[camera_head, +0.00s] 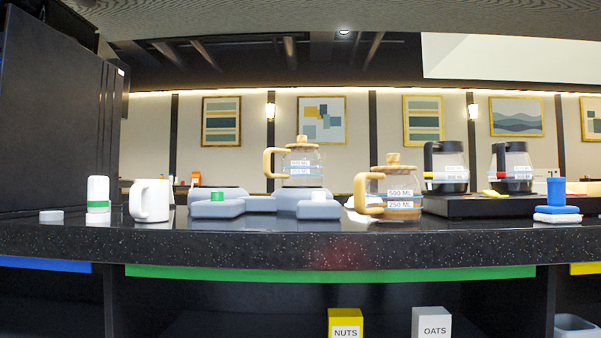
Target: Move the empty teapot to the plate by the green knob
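One glass teapot (301,165) with a wooden lid and handle stands on the raised grey-blue plate (303,193) behind the white knob (318,196). I see no clear liquid in it, but its label hides part of the inside. A second, similar teapot (390,197) stands on the dark counter to the right; its bottom looks brownish. The green knob (217,196) is on the left of the grey-blue unit (217,209), and the plate (232,191) behind it looks bare. My gripper is not in view.
A white mug (150,201), a white bottle with a green band (98,194) and a small grey disc (51,216) stand left. Two black-handled jugs (446,166) (512,167) stand on a black base right. A blue item (556,199) is beyond. The counter's front edge (300,246) is clear.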

